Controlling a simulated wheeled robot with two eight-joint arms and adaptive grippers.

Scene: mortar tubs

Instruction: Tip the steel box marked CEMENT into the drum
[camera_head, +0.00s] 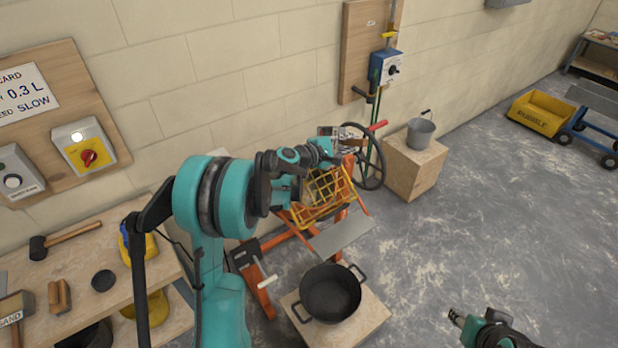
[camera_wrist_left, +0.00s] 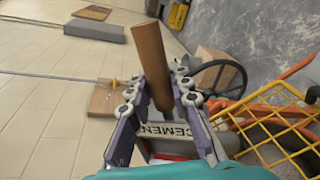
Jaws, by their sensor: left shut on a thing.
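My left gripper (camera_head: 338,146) is shut on the wooden handle (camera_wrist_left: 152,65) of the steel box marked CEMENT (camera_wrist_left: 168,130). In the left wrist view the handle runs between the two fingers and the box's lettered face shows behind them. In the head view the gripper and box are up at the mixer, at the back of its yellow guard; the box is mostly hidden by the gripper. The drum (camera_head: 322,187) sits in the orange mixer frame behind the guard (camera_head: 318,207), its mouth not clearly visible. My right gripper (camera_head: 456,318) is low at bottom right, far from the mixer.
A black pot (camera_head: 331,293) stands on a wooden block below a grey chute (camera_head: 341,236). A handwheel (camera_head: 372,160) is right of the mixer. A bucket (camera_head: 420,134) stands on a block behind. The SAND box (camera_head: 15,310) is on the left bench.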

